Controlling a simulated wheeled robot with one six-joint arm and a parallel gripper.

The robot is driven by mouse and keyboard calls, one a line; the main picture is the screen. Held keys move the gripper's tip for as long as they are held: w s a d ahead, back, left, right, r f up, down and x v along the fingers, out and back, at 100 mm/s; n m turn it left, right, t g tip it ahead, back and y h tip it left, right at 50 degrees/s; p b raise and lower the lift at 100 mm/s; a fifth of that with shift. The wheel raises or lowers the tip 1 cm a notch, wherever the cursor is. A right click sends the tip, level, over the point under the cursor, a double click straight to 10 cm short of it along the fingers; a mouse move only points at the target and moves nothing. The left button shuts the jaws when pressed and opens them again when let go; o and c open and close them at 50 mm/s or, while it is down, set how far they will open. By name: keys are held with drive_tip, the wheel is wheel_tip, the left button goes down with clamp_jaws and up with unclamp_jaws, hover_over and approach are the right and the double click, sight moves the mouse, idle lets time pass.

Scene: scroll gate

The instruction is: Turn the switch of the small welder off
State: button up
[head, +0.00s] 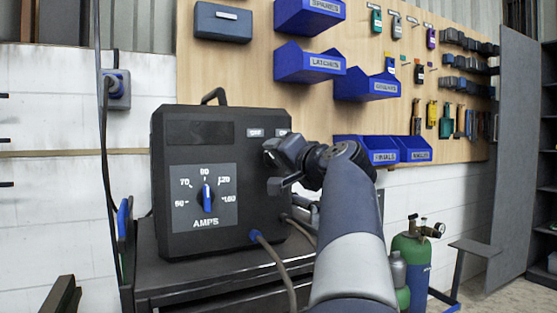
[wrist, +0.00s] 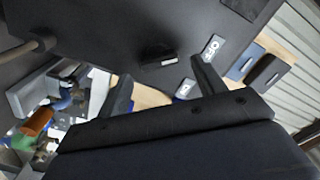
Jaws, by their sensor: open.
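The small welder (head: 195,240) is a dark box with a round AMPS dial (head: 207,197) on its front and white OFF (head: 256,132) and ON labels at the upper right. My gripper (head: 272,169) is open in front of the right part of that face, below the labels, and hides the switch in the head view. In the wrist view, a small black switch (wrist: 158,57) stands out from the welder's face between and just beyond the two fingertips (wrist: 160,76). I cannot tell whether a finger touches it. Its tilt is unclear.
The welder stands on a dark cart (head: 150,270), with a cable (head: 270,255) leaving its lower front. A pegboard (head: 240,70) with blue bins (head: 310,63) is behind. A green gas cylinder (head: 408,250) stands at the right. The floor at far right looks clear.

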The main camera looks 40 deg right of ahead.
drive_tip(key=v, duration=0.8)
drive_tip(key=shift+s, duration=0.2)
drive_tip(key=x, duration=1.1)
drive_tip(key=shift+s, duration=0.2)
